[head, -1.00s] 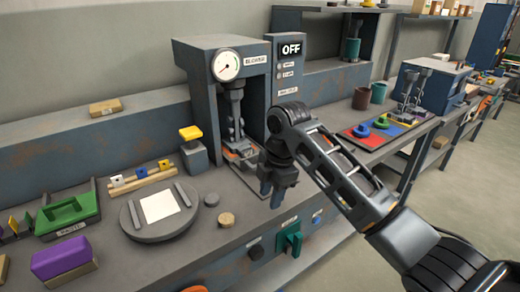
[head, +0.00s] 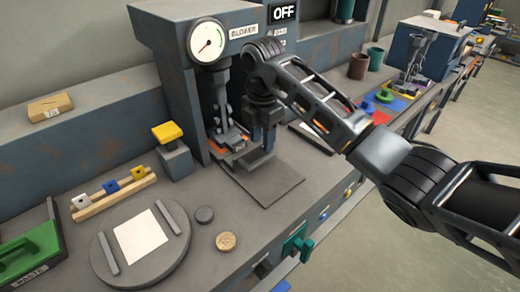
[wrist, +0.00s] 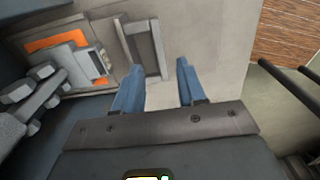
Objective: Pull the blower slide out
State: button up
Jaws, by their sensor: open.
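The blower (head: 170,50) is a dark grey machine with a round gauge and a sign reading OFF. Its slide (head: 235,144) sits low at the machine's foot, with an orange part and a grey block on it. The slide also shows at upper left in the wrist view (wrist: 62,45). A grey bar-like handle frame (wrist: 143,45) lies at its outer end. My gripper (head: 263,143) points down beside the slide's outer end. In the wrist view its blue fingers (wrist: 158,82) are spread and empty, near the handle frame; I cannot tell if they touch it.
A dark flat plate (head: 268,185) lies on the bench before the blower. A yellow-topped button (head: 167,132) stands left of the blower.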

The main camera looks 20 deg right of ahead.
aim_at(262, 159)
notch_tip(262, 159, down, 6)
jog(key=shift+r, duration=0.1)
dwell(0.4)
grip_shut()
dwell(0.5)
